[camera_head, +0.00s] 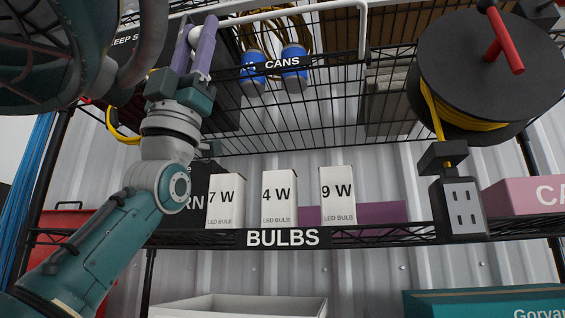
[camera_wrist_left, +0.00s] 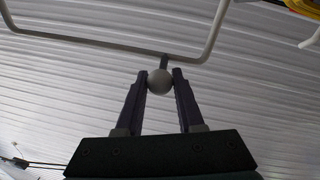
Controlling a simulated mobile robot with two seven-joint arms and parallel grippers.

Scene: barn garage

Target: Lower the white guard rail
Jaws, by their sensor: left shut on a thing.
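The white guard rail (camera_head: 363,30) runs across the front of the upper shelf in the head view, with its right end bent down. In the left wrist view the rail (camera_wrist_left: 215,32) is a white bar with two bent-up sides. A short stem joins it to a grey ball knob (camera_wrist_left: 159,82). My left gripper (camera_head: 196,38) is raised at the rail's left part. In the left wrist view its dark fingers (camera_wrist_left: 160,84) are shut on the ball knob, one on each side. The rail's left end is hidden behind my arm in the head view. My right gripper is not in view.
Blue cans (camera_head: 294,68) and coiled cords stand on the upper wire shelf behind the rail. Several white bulb boxes (camera_head: 279,198) stand on the shelf below. A black cord reel (camera_head: 487,72) with a socket block (camera_head: 462,208) is at the right.

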